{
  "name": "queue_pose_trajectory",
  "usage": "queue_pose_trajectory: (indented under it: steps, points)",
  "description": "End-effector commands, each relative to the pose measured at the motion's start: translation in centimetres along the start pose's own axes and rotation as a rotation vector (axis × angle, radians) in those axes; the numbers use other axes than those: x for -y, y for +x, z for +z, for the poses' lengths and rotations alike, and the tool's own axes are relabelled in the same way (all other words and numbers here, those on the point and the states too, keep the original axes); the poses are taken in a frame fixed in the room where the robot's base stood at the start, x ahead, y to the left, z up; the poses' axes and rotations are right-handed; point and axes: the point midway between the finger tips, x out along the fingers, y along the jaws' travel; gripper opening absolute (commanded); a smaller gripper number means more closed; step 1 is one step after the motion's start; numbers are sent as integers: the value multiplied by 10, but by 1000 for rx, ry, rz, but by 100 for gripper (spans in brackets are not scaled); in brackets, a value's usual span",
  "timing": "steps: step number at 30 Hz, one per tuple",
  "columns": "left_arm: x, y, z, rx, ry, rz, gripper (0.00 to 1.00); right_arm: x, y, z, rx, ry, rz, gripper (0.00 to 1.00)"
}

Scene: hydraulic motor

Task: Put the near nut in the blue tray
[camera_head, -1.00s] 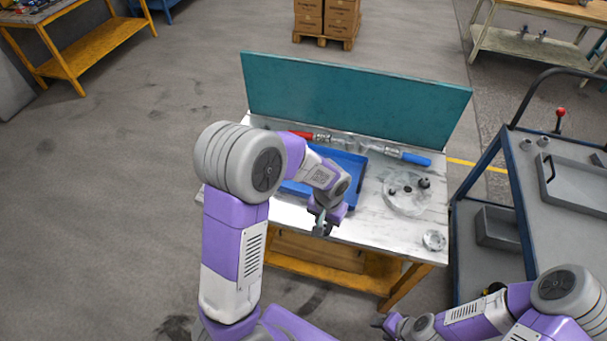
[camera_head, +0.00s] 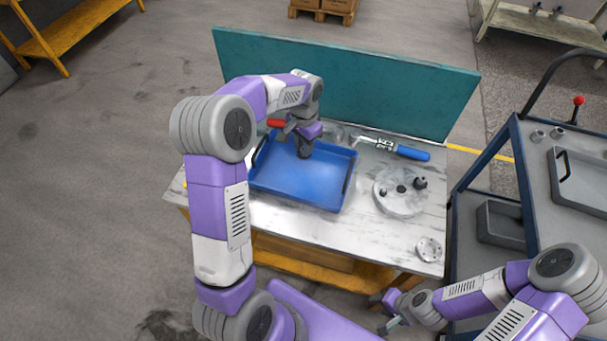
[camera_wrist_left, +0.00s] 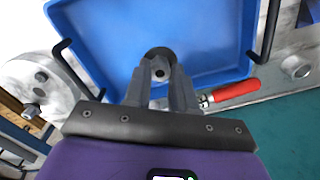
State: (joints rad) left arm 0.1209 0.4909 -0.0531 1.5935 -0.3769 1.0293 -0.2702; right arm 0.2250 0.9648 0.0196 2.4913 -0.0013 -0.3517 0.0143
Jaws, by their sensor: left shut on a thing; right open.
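The blue tray (camera_head: 300,190) lies on the marble-topped table, and its floor looks bare apart from the spot under my gripper. My left gripper (camera_head: 305,152) is over the far part of the tray, pointing down. In the left wrist view its fingers (camera_wrist_left: 160,80) are shut on a dark round nut with a hole (camera_wrist_left: 158,54), with the blue tray (camera_wrist_left: 100,35) behind it. I cannot tell whether the nut touches the tray floor. My right gripper (camera_head: 388,318) is open and empty, low in front of the table, away from the tray.
A round metal plate (camera_head: 391,200) with dark fittings on it stands right of the tray. A small flanged ring (camera_head: 429,249) is near the table's right corner. A blue-handled tool (camera_head: 411,153) lies behind, before the teal panel (camera_head: 350,85). A cart (camera_head: 540,190) stands at right.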

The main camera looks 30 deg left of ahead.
Motion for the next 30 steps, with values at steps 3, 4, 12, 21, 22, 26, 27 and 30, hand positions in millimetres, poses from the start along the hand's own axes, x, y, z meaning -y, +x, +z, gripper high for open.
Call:
queue_pose_trajectory:
  steps: [3, 4, 12, 21, 22, 26, 27, 30]
  points:
    - [4, 13, 0, 4, 9, 3, 0, -2, 5, -1, -1, 0, 0, 43]
    - [3, 18, 1, 5, 10, 3, 0, -2, 6, -1, -1, 0, 0, 43]
    - [3, 53, 0, 2, 8, 2, 0, -5, 13, -1, -1, 0, 0, 43]
    - [2, 97, 0, 3, 8, 2, 0, -8, 23, -2, -1, 0, 0, 43]
    - [3, 98, 0, 1, 8, 2, 0, -8, 23, -2, -1, 0, 0, 43]
    - [3, 97, 0, -1, 8, 1, 0, -8, 22, -2, -1, 0, 0, 43]
    - [3, 97, 0, -1, 7, 1, 0, -8, 22, -2, -1, 0, 0, 43]
    - [3, 98, 0, 0, 7, 1, 0, -8, 22, -2, -1, 0, 0, 43]
